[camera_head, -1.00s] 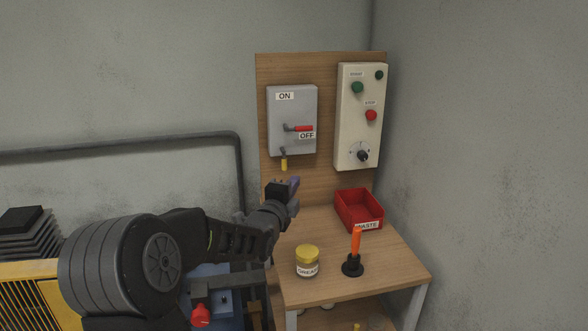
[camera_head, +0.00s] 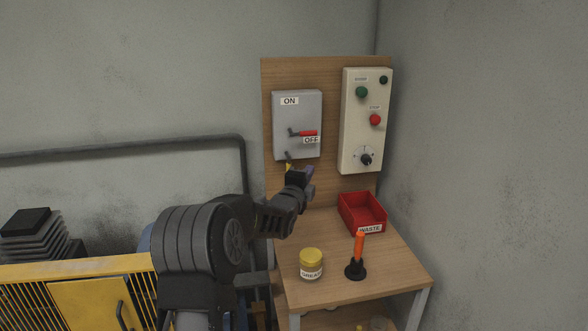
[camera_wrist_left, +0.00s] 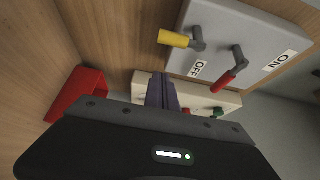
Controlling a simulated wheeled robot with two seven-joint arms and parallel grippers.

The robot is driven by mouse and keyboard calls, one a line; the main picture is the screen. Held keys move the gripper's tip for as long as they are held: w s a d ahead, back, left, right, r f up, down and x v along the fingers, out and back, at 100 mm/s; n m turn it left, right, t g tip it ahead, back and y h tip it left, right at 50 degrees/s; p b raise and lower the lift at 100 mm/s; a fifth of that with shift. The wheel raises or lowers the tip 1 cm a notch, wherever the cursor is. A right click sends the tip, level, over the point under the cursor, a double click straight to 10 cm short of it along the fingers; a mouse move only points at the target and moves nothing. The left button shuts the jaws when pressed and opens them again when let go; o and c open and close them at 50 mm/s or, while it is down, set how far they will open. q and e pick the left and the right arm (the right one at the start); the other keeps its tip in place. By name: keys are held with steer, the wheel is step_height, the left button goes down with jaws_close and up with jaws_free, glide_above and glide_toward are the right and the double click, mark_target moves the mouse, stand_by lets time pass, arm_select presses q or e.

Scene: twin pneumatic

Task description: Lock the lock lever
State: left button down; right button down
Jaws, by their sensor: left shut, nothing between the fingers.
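The grey switch box (camera_head: 312,105) hangs on the wooden back board, with ON and OFF labels. Its red-handled lever (camera_head: 307,133) points right, beside OFF. The lock lever is a short grey arm with a yellow handle (camera_wrist_left: 173,38) at the box's lower edge. My right gripper is not in view.
A pale control panel (camera_head: 352,145) with buttons and a knob is right of the box. The wooden table (camera_head: 335,290) below holds a red WASTE bin (camera_head: 348,213), a grease jar (camera_head: 311,265) and an orange-handled tool (camera_head: 359,247) on a black base.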

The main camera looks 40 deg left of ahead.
mark_target(288, 163)
arm_select(q)
steer(key=s+a, duration=0.1)
steer(key=s+a+p, duration=0.1)
steer(key=a, duration=0.1)
steer(key=shift+s+a, duration=0.1)
steer(key=shift+s+a+f+m+g+b, duration=0.1)
steer(key=shift+s+a+m+g+b, duration=0.1)
steer(key=shift+m+g+b, duration=0.4)
stand_by(0.8)
steer(key=shift+s+a+r+m+g+y, duration=0.2)
steer(key=shift+s+a+m+g, duration=0.15)
steer(key=shift+m+g, duration=0.75)
steer(key=shift+s+a+r+m+g+y, duration=0.15)
steer(key=shift+s+a+r+m+g, duration=0.4)
steer(key=shift+m, duration=0.9)
steer(key=shift+s+a+f+m+g+y, duration=0.15)
steer(key=shift+s+m+g, duration=0.15)
steer(key=shift+m+g, duration=0.85)
steer(key=shift+d, duration=0.1)
steer(key=shift+s+d, duration=0.1)
